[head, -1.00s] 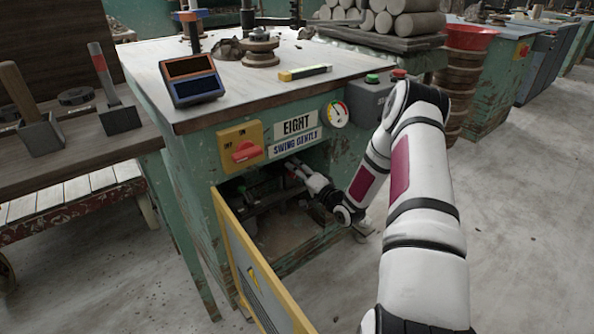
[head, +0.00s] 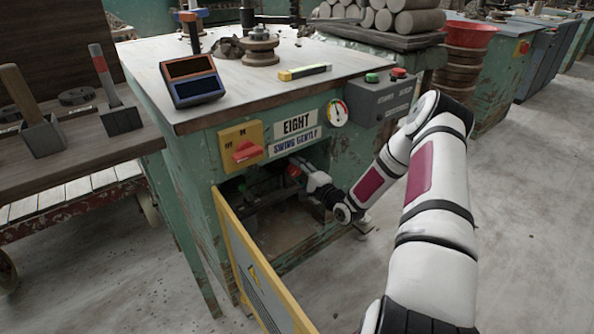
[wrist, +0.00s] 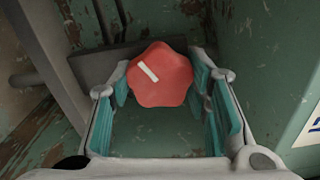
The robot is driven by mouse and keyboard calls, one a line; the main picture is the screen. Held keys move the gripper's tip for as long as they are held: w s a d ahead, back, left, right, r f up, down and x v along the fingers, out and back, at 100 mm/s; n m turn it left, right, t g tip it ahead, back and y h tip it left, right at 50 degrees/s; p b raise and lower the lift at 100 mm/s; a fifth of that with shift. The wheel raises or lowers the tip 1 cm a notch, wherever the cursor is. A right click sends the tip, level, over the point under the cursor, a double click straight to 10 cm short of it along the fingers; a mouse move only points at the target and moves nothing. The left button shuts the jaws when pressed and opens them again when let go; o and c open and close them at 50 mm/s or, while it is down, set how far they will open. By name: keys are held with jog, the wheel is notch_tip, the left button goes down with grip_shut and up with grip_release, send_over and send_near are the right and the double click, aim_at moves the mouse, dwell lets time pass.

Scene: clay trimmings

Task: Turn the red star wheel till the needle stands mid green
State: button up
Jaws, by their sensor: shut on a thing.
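The red star wheel (wrist: 160,75) is a rounded, lobed knob with a white bar mark on its face, slanting down to the right in the wrist view. In the head view a small part of the wheel (head: 293,170) shows inside the open cabinet bay. My gripper (wrist: 165,88) is shut on the wheel, with a teal-padded finger on either side; it also shows in the head view (head: 300,172). The round gauge (head: 337,112) is on the cabinet front, with coloured bands. Its needle is too small to read surely.
The yellow-edged door (head: 250,262) hangs open at the bay's left. A red switch on a yellow plate (head: 241,146) sits above it. A grey button box (head: 385,97) is at the right, near my arm. Green cabinet wall lies close beside my gripper.

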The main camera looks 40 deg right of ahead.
jog(key=o, duration=1.2)
jog(key=shift+c, duration=0.2)
jog(key=shift+s, duration=0.1)
jog(key=s, duration=1.1)
jog(key=shift+s+d, duration=0.15)
jog(key=shift+s, duration=0.25)
